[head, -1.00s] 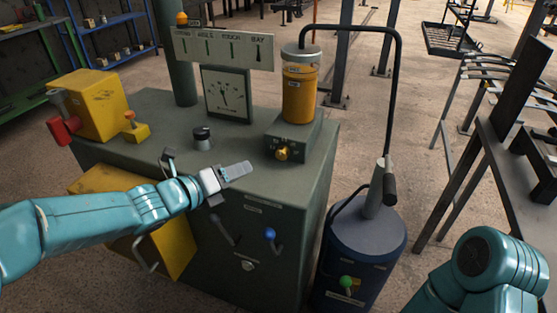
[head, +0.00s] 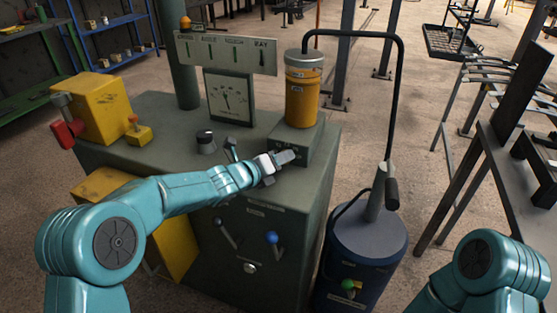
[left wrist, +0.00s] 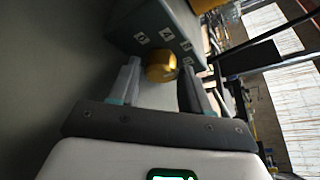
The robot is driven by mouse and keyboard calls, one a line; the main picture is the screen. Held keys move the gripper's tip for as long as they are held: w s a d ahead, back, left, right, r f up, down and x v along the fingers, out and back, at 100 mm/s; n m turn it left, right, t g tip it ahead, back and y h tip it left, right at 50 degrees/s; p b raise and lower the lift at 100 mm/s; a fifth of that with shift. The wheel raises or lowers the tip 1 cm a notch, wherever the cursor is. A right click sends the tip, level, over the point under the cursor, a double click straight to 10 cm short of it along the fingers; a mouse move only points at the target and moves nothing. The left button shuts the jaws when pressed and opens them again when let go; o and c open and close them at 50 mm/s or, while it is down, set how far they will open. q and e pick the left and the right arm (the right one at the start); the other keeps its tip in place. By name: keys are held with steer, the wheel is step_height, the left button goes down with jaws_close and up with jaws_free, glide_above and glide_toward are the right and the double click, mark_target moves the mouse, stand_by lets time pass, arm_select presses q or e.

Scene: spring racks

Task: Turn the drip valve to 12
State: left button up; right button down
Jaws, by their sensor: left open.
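The drip valve is a brass knob (left wrist: 161,66) on the front of a grey block (left wrist: 152,28), with small white marked plates around it. In the head view the block (head: 312,145) carries a yellow cylinder (head: 302,95), and my left gripper (head: 286,157) hides the knob. In the left wrist view my left gripper (left wrist: 160,80) is open, with one finger on each side of the knob. The knob appears at or just beyond the fingertips; I cannot tell whether they touch. My right gripper is out of view.
A grey cabinet (head: 300,205) bears a dial gauge (head: 229,97), a black knob (head: 206,142) and a yellow box (head: 92,107). A blue lever (head: 272,237) is on its front. A blue canister (head: 362,250) with a bent hose stands to the right.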

arm_select(q)
steer(key=c, duration=0.8)
steer(key=shift+o, duration=0.2)
steer(key=shift+f+m+y+b, duration=0.1)
steer(key=shift+m+y+b, duration=0.2)
steer(key=shift+b, duration=0.5)
steer(key=shift+d+m+y+b, duration=0.1)
steer(key=shift+m+y+b, duration=0.2)
steer(key=shift+m+b, duration=0.35)
steer(key=shift+s+m+y+b, duration=0.1)
steer(key=shift+m+y+b, duration=0.45)
steer(key=shift+b, duration=0.3)
steer(key=shift+d+r+m+y+b, duration=0.1)
steer(key=shift+r+m+y+b, duration=0.2)
steer(key=shift+m+y+b, duration=0.4)
steer(key=o, duration=0.8)
steer(key=shift+c, duration=0.2)
